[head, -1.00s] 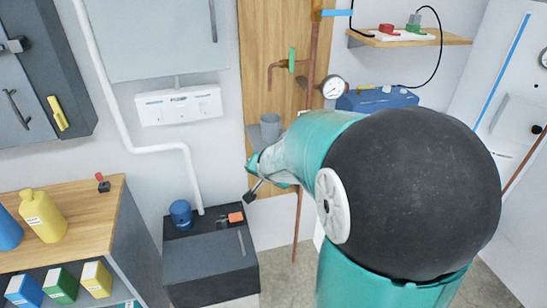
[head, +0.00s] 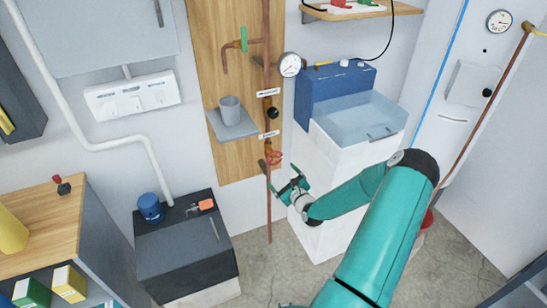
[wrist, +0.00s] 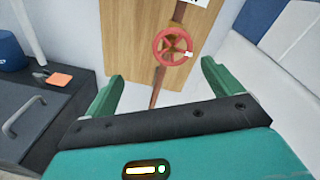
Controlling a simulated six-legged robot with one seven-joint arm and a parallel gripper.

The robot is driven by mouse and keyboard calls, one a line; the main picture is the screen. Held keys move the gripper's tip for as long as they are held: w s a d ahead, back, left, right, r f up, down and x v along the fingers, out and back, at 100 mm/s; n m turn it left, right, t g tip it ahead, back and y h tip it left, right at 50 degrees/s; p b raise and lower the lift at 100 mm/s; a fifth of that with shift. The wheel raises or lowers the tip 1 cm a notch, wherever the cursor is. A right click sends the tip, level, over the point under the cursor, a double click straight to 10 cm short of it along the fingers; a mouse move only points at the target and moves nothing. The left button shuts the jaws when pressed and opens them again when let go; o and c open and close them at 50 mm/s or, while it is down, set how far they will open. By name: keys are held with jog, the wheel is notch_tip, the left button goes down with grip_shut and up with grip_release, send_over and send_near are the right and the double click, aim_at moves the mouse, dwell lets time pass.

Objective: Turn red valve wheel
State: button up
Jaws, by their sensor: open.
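The red valve wheel (head: 274,158) sits low on the copper pipe in front of the wooden board. In the wrist view the wheel (wrist: 173,46) is a red spoked ring with a small pale mark on its right rim, ahead of my fingers and between their lines. My gripper (head: 289,183) is just below and right of the wheel in the head view, apart from it. In the wrist view my gripper (wrist: 158,82) has its two green fingers spread wide with nothing between them.
A grey box (head: 186,250) with a blue can stands at left. A white cabinet with a clear basin (head: 362,112) stands close on the right. A shelf with a grey cup (head: 230,108) is above the wheel. Floor (head: 259,262) is clear below.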

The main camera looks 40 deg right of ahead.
aim_at(275, 159)
jog(key=w+d, duration=0.1)
jog(key=w, duration=0.3)
jog(key=w+d+m, duration=0.1)
jog(key=w+d, duration=0.1)
jog(key=w, duration=0.2)
jog(key=w+d+m+h, duration=0.1)
jog(key=w+d, duration=0.1)
jog(key=w, duration=0.2)
jog(key=shift+d+f+t, duration=0.2)
jog(key=shift+f+t, duration=0.05)
jog(key=shift+t, duration=0.15)
jog(key=c, duration=1)
jog(key=shift+o, duration=0.2)
